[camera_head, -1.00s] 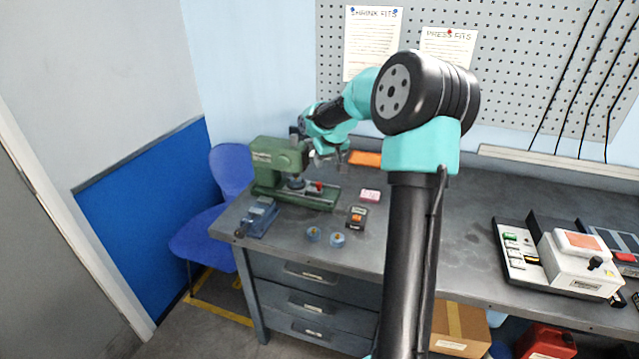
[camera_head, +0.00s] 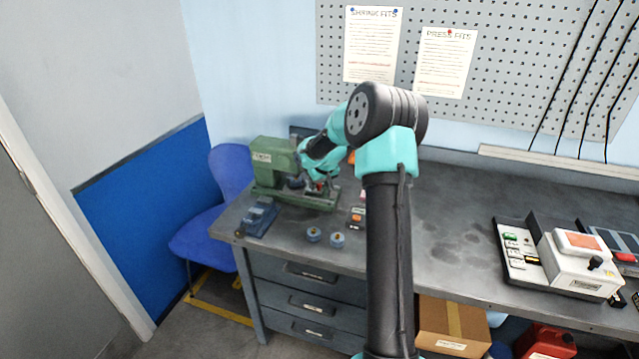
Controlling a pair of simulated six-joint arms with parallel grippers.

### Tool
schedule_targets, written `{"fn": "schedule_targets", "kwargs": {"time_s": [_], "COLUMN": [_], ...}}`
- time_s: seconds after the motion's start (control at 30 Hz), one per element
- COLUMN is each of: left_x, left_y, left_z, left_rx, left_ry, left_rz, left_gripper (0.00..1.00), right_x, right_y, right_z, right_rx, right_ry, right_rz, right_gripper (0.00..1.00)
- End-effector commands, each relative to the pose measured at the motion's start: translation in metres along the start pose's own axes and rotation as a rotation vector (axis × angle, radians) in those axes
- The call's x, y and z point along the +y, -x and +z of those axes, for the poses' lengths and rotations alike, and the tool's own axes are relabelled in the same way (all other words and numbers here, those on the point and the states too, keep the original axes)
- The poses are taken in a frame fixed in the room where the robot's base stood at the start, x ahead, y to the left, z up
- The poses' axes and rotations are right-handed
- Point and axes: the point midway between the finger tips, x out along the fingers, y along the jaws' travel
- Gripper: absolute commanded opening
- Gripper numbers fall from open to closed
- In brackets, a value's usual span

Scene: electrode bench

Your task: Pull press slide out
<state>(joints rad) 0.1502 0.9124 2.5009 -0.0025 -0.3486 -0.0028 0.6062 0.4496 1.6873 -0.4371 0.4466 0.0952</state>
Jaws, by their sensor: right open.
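The green press (camera_head: 275,160) stands on the left part of the bench. Its slide, with a red part (camera_head: 319,186) on it, sits low at the right side of the press base. My right gripper (camera_head: 318,190) is at the slide, low over the press base, with its fingers around or just beside the red part; I cannot tell if they touch. It looks open, and my own wrist hides part of the slide. My left gripper is not in view.
A small blue vise (camera_head: 258,217) stands in front of the press. Two small blue round parts (camera_head: 325,237) lie near the front edge. A dark box with an orange button (camera_head: 356,217) is partly behind my arm. White equipment (camera_head: 575,262) stands at right; the bench middle is clear.

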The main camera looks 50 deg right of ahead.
Motion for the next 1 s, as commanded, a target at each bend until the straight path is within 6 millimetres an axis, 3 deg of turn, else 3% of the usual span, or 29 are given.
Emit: {"fn": "schedule_targets", "kwargs": {"time_s": [0.17, 0.67, 1.0], "left_x": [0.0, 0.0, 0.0], "left_y": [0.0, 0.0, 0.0], "left_z": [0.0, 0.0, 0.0], "left_rx": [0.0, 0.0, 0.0], "left_ry": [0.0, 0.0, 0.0], "left_rz": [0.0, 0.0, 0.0], "left_gripper": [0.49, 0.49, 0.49], "right_x": [0.0, -0.0001, -0.0025], "right_y": [0.0002, 0.0003, 0.0001], "right_z": [0.0, 0.0, -0.0005], "right_rx": [0.0, 0.0, 0.0], "right_ry": [0.0, 0.0, 0.005], "right_rz": [0.0, 0.0, -0.002], "right_gripper": [0.47, 0.0, 0.0]}}
